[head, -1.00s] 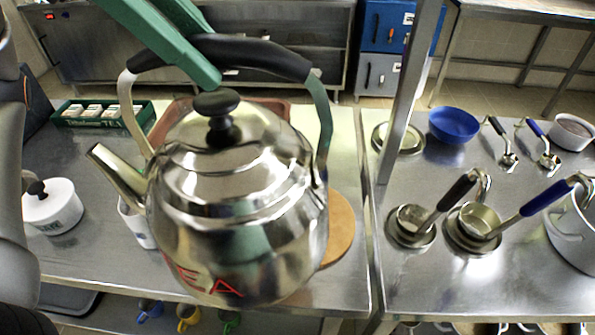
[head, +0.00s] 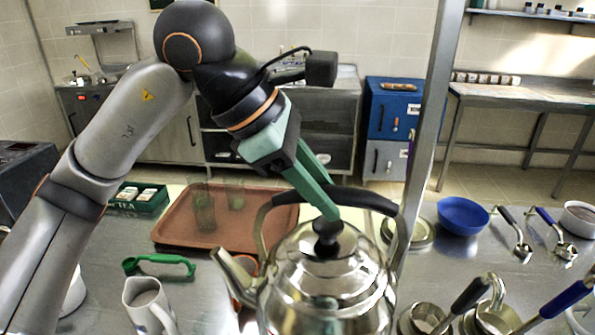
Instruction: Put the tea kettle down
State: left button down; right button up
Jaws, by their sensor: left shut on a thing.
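The shiny metal tea kettle (head: 325,290) with a black arched handle and a black lid knob is low in the middle of the head view. My left gripper (head: 328,207), with green fingers, is shut on its handle from above. The kettle looks upright, its spout pointing left. Its bottom is cut off by the picture's lower edge, so I cannot tell whether it touches the metal table (head: 100,255). My right gripper is not in view.
A brown tray (head: 178,228) with glasses lies behind the kettle. A white pitcher (head: 143,303) and a green scoop-like tool (head: 160,262) are at left. A metal post (head: 428,130) stands close right. A blue bowl (head: 462,215) and ladles lie beyond the post.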

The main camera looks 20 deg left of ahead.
pick_arm(q)
jog(key=shift+w+d+f, duration=0.4)
jog(key=shift+w+f, duration=0.2)
jog(key=shift+f, duration=0.1)
notch_tip(320, 180, down, 2)
jog(key=shift+w+f, duration=0.15)
jog(key=shift+f, duration=0.45)
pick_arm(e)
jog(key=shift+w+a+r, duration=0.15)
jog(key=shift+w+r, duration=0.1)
pick_arm(q)
jog(key=shift+d, duration=0.1)
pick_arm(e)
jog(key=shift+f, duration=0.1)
pick_arm(q)
jog(key=c, duration=0.7)
grip_release()
jog(key=shift+f, duration=0.2)
jog(key=shift+o, duration=0.2)
jog(key=shift+r, duration=0.1)
jog(key=v, duration=1.2)
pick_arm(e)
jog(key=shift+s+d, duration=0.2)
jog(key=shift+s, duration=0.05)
